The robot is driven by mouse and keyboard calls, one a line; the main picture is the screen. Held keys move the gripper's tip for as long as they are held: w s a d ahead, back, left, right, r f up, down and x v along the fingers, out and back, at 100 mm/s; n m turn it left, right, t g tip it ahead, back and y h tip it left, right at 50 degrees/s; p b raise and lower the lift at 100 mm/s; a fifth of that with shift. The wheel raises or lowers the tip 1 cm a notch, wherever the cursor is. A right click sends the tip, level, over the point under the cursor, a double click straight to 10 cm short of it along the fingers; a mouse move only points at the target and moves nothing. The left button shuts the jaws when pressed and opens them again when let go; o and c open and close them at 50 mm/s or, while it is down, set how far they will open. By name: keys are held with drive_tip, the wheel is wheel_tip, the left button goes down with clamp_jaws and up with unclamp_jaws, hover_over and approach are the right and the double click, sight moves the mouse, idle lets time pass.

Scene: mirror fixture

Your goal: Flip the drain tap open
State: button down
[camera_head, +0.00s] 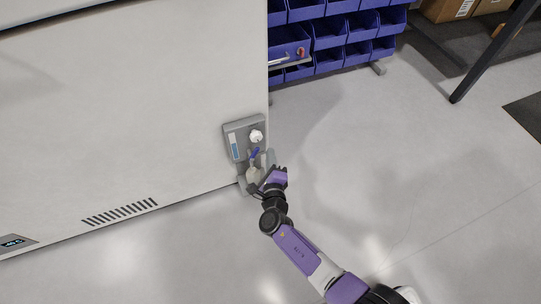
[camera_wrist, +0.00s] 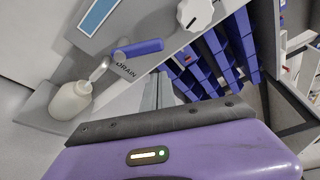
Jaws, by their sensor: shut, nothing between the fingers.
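The drain tap has a blue lever (camera_head: 255,153) on a grey panel (camera_head: 231,128) at the lower right corner of the big white cabinet. In the wrist view the blue lever (camera_wrist: 138,48) lies nearly level, beside the printed word DRAIN. A metal spout runs from it down to a pale bottle (camera_wrist: 70,101), which also shows in the head view (camera_head: 252,174). My gripper (camera_wrist: 158,80) is shut and empty, its fingers just below the lever's free end in the wrist view. In the head view my gripper (camera_head: 265,166) partly covers the bottle area. Whether it touches the lever I cannot tell.
A white knob (camera_wrist: 195,14) sits above the lever on the panel. A rack of blue bins (camera_head: 330,32) stands behind, right of the cabinet. The floor (camera_head: 420,190) to the right is clear. A dark table leg (camera_head: 490,55) stands further right.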

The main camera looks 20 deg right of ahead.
drive_tip(key=p+v, duration=0.4)
drive_tip(key=v, duration=0.5)
drive_tip(key=shift+s+d+f, duration=0.2)
drive_tip(key=shift+s+d, duration=0.05)
drive_tip(key=shift+s, duration=0.25)
